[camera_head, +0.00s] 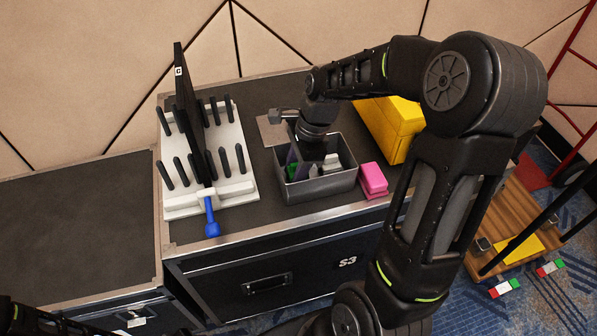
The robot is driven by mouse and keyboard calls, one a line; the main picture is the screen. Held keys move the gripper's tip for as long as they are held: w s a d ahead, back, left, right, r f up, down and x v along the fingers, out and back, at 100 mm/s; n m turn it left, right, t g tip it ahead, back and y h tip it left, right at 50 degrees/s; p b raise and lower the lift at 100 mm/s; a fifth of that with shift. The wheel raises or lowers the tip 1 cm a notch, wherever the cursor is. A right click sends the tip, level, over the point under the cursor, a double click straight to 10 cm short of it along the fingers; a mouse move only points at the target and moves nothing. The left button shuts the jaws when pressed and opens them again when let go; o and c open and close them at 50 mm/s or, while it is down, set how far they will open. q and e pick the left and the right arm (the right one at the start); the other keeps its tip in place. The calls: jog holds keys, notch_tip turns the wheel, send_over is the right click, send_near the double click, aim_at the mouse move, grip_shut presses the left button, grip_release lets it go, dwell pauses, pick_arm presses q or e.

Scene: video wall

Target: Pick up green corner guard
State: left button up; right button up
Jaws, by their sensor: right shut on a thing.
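The green corner guard (293,171) shows as a small green patch inside the grey bin (318,188), near its left side. My right gripper (297,163) reaches down into the bin from above and is shut at the green piece. The wrist and the bin wall hide most of the fingers and of the guard. Part of my left arm shows in the lower left corner; its gripper is out of view.
White and grey pieces (331,163) lie in the bin's right part. A pink block (373,179) and a yellow box (392,125) stand to the right. A white pegged rack (238,187) holding a black panel (186,105) and a blue-handled tool (211,218) stand left.

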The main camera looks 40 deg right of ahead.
aim_at(295, 164)
grip_shut()
notch_tip(295, 164, up, 10)
jog(key=shift+p, duration=0.6)
dwell(0.5)
